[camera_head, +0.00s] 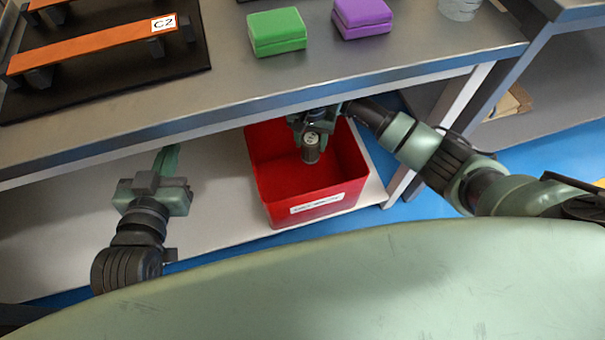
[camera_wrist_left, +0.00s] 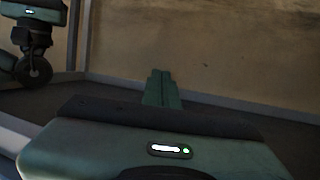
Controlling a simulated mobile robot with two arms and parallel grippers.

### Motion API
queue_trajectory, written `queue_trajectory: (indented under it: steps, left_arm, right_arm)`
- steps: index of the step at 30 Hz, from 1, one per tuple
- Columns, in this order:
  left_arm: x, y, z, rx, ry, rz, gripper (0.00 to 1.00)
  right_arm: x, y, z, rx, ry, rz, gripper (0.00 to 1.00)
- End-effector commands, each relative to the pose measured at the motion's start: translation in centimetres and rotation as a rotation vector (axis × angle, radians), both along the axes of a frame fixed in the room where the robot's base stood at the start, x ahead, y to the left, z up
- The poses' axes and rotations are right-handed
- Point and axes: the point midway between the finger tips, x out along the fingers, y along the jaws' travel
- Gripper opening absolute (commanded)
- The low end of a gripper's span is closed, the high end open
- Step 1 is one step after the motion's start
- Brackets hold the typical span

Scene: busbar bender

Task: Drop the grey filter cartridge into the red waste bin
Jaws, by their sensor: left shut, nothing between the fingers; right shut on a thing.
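The red waste bin (camera_head: 262,178) stands on the lower shelf under the metal table, with a white label on its front. The grey filter cartridge (camera_head: 311,153) is a small cylinder over the bin's open top. My right gripper (camera_head: 312,132) is shut on the cartridge, which hangs down from it within the bin's outline; its exact height over the bin floor is hard to tell. My left gripper (camera_head: 168,158) is shut and empty above the lower shelf, left of the bin. Its closed fingers also show in the left wrist view (camera_wrist_left: 161,88).
The metal table (camera_head: 225,95) overhangs the shelf (camera_head: 60,235). On it are a green box (camera_head: 277,32), a purple box (camera_head: 362,17), an orange bar (camera_head: 90,48) labelled C2 on a black base, and a clear container (camera_head: 459,8). A table leg (camera_head: 440,130) stands right of the bin.

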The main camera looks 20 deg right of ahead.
Motion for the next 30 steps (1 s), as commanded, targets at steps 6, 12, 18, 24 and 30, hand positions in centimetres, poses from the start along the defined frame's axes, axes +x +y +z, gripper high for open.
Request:
queue_trajectory:
  steps: [6,12,18,24,30]
  left_arm:
    - [0.5,-0.3,1.3,-0.018,-0.073,-0.005,0.0]
    - [0.6,-0.4,1.6,-0.022,-0.086,-0.005,0.0]
    - [0.6,-0.4,1.6,-0.021,-0.085,-0.005,0.0]
    - [0.5,-0.4,1.6,-0.021,-0.084,-0.005,0.0]
    - [0.5,-0.4,1.6,-0.02,-0.081,-0.005,0.0]
  right_arm:
    - [0.0,0.0,-0.4,0.001,0.0,0.0,0.0]
    - [0.0,0.0,-0.4,0.0,-0.001,0.0,0.0]
    - [0.0,0.0,-0.4,0.0,-0.001,0.0,0.62]
    - [0.0,0.0,-0.4,0.001,0.0,0.0,0.73]
    - [0.0,0.0,-0.3,0.0,0.0,0.0,0.73]
